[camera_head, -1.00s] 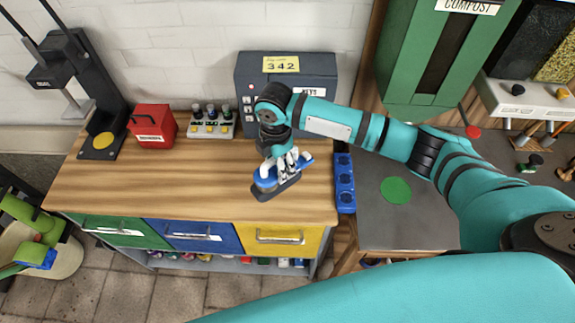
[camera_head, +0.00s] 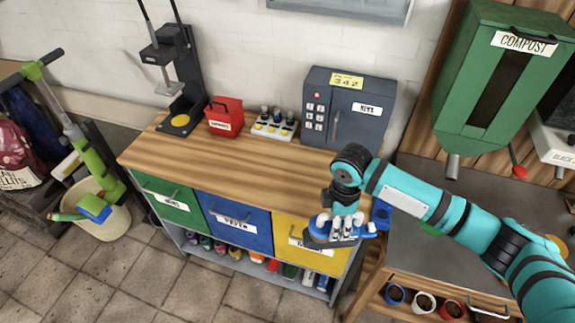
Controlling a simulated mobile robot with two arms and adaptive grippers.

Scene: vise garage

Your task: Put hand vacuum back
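A blue and dark grey hand vacuum (camera_head: 318,229) is in my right gripper (camera_head: 343,228), in front of the yellow drawer at the workbench's right front corner. The white fingers are closed around its blue handle, which sticks out to the right. The arm comes in from the right and hides part of what lies behind it. A blue fixture (camera_head: 381,214) at the bench's right side shows partly behind the gripper. My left gripper is not in view.
The wooden workbench (camera_head: 230,168) has a clear top, with a red box (camera_head: 224,116), a bottle rack (camera_head: 274,124) and a grey safe (camera_head: 346,108) at the back. Green, blue and yellow drawers face front. A grey table (camera_head: 447,257) stands right; a bucket (camera_head: 103,215) stands left.

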